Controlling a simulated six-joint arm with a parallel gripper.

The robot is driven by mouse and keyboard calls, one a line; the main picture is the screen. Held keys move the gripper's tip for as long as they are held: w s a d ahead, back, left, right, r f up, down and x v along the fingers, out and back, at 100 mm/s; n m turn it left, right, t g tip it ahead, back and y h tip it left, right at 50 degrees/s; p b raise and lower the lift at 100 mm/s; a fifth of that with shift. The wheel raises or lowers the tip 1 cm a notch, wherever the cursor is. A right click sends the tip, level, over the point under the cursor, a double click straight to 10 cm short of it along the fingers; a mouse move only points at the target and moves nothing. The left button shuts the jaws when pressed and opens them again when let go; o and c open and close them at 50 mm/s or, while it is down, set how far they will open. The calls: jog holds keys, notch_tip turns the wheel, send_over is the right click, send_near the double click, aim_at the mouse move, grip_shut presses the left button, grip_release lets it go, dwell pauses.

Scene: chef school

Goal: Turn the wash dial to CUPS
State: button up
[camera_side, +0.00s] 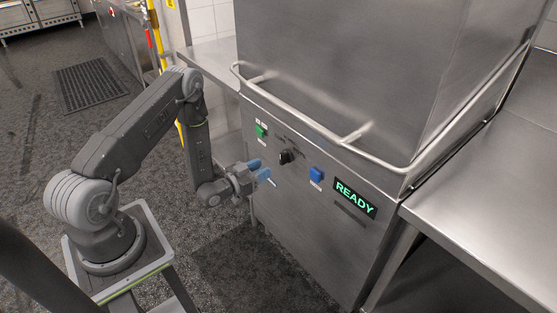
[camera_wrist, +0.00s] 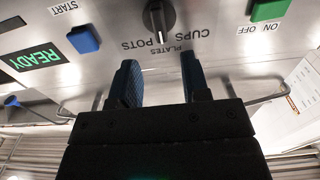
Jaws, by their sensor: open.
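The wash dial (camera_side: 285,157) is a black round knob on the steel front panel of the dishwasher. It also shows in the wrist view (camera_wrist: 158,17), at the top and upside down, with the labels PLATES, CUPS and POTS around it. Its pale pointer mark lies on the side toward PLATES, between CUPS and POTS. My gripper (camera_side: 260,169) has blue fingers and is open and empty, a short way left of the dial. In the wrist view my gripper (camera_wrist: 159,66) has one finger on each side of the dial's line, apart from it.
A green ON/OFF switch (camera_side: 261,131) is left of the dial, and a blue START button (camera_side: 316,175) is right of it. A display (camera_side: 355,197) reads READY. A bar handle (camera_side: 310,128) runs above the panel. A steel counter (camera_side: 490,195) is at the right.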

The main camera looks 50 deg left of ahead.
aim_at(280, 159)
jog(key=w, duration=0.7)
jog(key=shift+w, duration=0.25)
grip_shut()
